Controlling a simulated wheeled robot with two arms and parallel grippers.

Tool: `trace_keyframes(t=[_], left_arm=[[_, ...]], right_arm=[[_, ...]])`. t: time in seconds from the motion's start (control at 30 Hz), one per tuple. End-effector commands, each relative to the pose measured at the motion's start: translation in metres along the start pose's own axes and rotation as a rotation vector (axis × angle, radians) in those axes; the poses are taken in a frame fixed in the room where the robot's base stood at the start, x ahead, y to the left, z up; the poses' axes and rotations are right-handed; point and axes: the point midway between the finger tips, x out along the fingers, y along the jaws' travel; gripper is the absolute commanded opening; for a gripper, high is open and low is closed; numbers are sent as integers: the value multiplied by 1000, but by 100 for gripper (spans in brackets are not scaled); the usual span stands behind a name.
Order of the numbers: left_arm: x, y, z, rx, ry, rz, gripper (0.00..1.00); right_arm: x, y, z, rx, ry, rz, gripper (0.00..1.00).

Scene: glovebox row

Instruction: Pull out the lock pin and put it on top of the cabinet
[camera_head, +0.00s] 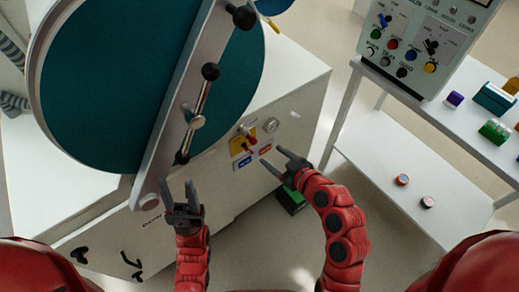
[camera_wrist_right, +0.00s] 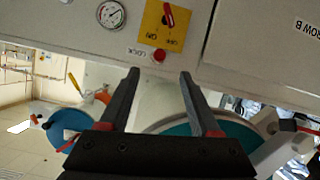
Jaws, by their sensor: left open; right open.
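A small red round knob (camera_wrist_right: 159,56) with the word LOCK beside it sits on the white cabinet front, at the edge of a yellow plate (camera_wrist_right: 152,27); it looks like the lock pin head. In the head view the yellow plate (camera_head: 238,148) is on the front of the white cabinet (camera_head: 296,72). My right gripper (camera_head: 273,157) is open and empty, just right of the plate; in the right wrist view its fingers (camera_wrist_right: 159,75) point toward the knob, apart from it. My left gripper (camera_head: 178,186) is open and empty near the lower end of the door bar.
A large teal round door (camera_head: 105,90) with a grey bar covers much of the cabinet. A gauge (camera_wrist_right: 110,14) is beside the yellow plate. A control panel (camera_head: 425,45) and a white shelf table (camera_head: 460,120) stand right. Part of the cabinet top is bare.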

Motion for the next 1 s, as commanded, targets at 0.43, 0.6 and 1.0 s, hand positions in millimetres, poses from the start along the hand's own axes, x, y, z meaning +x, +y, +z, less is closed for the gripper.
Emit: trace_keyframes(t=[0.43,0.6,1.0], left_arm=[[23,-1,-4,0,0,0,50],[24,-1,-4,0,-1,0,50],[24,-1,-4,0,0,0,50]], right_arm=[[77,1,-4,2,1,0,64],[88,2,-3,0,2,3,64],[90,2,-3,0,2,4,50]])
